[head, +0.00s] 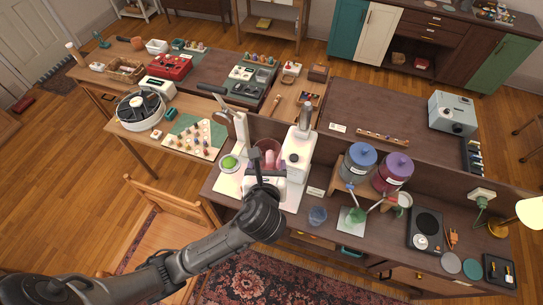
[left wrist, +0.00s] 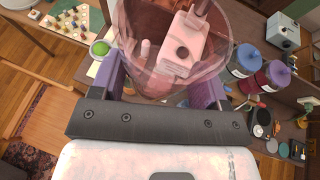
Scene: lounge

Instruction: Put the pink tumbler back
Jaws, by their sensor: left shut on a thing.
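The pink tumbler (head: 266,150) is see-through and shows just beyond my left gripper (head: 265,173), above the desk in the head view. In the left wrist view the tumbler (left wrist: 150,68) fills the top middle, between the two fingers of the left gripper (left wrist: 165,82), which is shut on it. Its wide rim faces the camera, and a white machine shows through its wall. The tumbler's underside is hidden, and I cannot tell how high above the desk it is. My right gripper is not in view.
A tall white machine (head: 297,154) stands close to the right of the tumbler. A green ball (head: 229,163) is to its left. A low partition runs behind.

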